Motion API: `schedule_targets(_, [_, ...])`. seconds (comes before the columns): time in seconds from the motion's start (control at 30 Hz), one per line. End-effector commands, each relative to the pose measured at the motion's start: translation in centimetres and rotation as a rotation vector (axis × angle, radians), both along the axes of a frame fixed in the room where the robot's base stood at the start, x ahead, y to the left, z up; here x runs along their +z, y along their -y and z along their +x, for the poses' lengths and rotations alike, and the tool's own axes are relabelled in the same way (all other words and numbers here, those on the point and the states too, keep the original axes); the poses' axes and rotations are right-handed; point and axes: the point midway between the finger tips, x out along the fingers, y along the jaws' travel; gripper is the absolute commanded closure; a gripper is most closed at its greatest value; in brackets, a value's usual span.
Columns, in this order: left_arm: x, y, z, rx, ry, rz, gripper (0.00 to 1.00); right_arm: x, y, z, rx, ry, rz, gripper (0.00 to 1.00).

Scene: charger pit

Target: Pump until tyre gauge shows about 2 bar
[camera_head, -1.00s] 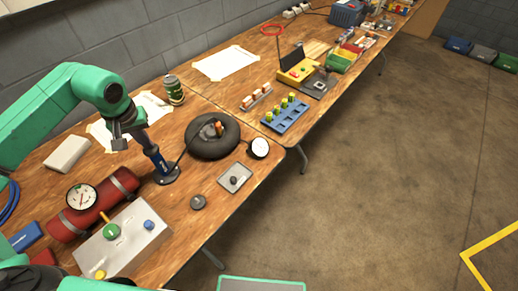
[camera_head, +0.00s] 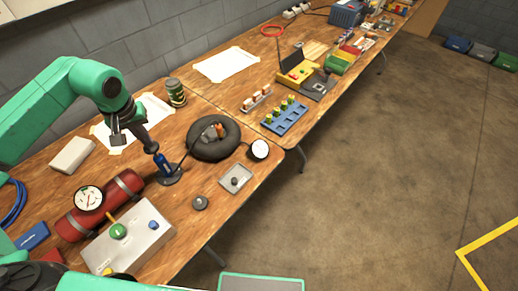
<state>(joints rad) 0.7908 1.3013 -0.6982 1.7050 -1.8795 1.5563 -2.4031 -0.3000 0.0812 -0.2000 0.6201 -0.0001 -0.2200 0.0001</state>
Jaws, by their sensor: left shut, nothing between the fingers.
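The hand pump (camera_head: 160,164) is a blue cylinder on a dark round foot, on the wooden table left of the black tyre (camera_head: 214,138). A dark hose runs from near the pump towards the tyre. A round white-faced gauge (camera_head: 259,149) stands at the tyre's right side; its reading is too small to tell. My left gripper (camera_head: 118,139) is shut and empty, up and left of the pump in the picture. A dark slanted part joins the hand's area to the pump top; whether they touch I cannot tell. My right gripper is not in view.
A red cylinder with a dial (camera_head: 88,198) and a grey button box (camera_head: 128,235) lie in front. A grey plate (camera_head: 235,178) and a dark knob (camera_head: 200,202) sit near the table edge. A can (camera_head: 176,91) stands behind, beside paper.

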Motion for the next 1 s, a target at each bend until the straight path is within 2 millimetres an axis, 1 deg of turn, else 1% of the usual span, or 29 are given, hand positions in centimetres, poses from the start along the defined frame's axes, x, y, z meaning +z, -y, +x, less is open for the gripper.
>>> schedule_targets(0.57, [-3.6, 0.0, -0.1, 0.0, -0.003, 0.0, 1.0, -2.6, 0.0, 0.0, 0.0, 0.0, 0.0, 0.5])
schedule_targets(0.73, [-2.4, 0.0, -0.1, 0.0, -0.003, 0.0, 1.0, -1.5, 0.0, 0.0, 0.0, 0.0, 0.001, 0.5])
schedule_targets(0.9, [-0.3, 0.0, 0.0, 0.0, -0.002, 0.0, 1.0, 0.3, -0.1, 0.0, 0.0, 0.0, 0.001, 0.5])
schedule_targets(1.0, [0.2, 0.0, 0.0, 0.0, -0.002, 0.0, 1.0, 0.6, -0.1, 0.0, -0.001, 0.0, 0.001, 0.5])
